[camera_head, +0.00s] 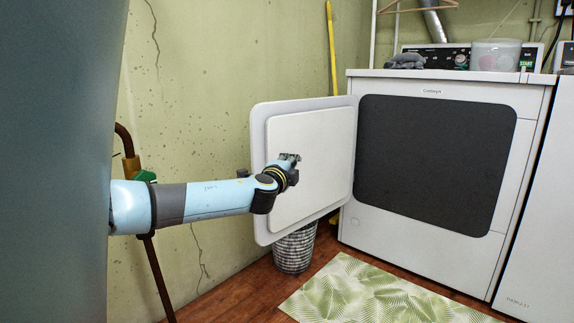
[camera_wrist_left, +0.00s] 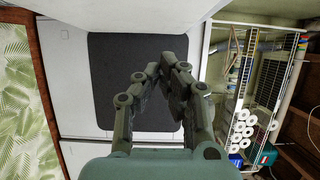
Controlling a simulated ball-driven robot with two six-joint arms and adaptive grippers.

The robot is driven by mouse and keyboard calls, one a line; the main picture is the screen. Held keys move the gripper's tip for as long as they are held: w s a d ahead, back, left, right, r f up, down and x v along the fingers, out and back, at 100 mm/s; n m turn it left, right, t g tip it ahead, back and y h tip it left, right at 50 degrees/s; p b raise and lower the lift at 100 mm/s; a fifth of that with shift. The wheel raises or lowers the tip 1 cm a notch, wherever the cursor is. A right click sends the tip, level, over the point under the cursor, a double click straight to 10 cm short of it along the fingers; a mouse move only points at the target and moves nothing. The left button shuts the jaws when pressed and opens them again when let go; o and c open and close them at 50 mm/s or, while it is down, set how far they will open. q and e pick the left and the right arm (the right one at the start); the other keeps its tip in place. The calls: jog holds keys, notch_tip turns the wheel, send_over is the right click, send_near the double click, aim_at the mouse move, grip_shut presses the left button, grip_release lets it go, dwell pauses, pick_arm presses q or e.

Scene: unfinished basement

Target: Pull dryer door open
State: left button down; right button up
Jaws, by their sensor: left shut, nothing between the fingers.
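The white dryer (camera_head: 425,238) stands at the right with a dark front opening (camera_head: 430,160); the dark area also shows behind my fingers in the left wrist view (camera_wrist_left: 105,75). The dryer door (camera_head: 315,135) stands swung wide open to the left, its pale inner face toward me. My left gripper (camera_head: 290,158) is in front of that inner face, near its middle. I cannot tell whether it touches the door. In the left wrist view its fingers (camera_wrist_left: 162,66) converge and hold nothing. My right gripper is not in view.
A woven basket (camera_head: 294,250) stands on the floor below the door. A leaf-patterned rug (camera_head: 375,295) lies in front of the dryer. A clear tub (camera_head: 495,55) and a grey cloth (camera_head: 406,61) sit on top of it. Shelving (camera_wrist_left: 255,85) with white rolls shows in the wrist view.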

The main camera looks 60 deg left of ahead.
pick_arm(q)
jog(key=s+d+p, duration=0.3)
jog(key=s, duration=0.6)
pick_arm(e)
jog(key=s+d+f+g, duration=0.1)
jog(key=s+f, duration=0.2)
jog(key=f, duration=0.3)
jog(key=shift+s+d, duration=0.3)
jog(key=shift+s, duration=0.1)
pick_arm(q)
jog(key=shift+s+d+f, duration=0.1)
jog(key=shift+f, duration=0.05)
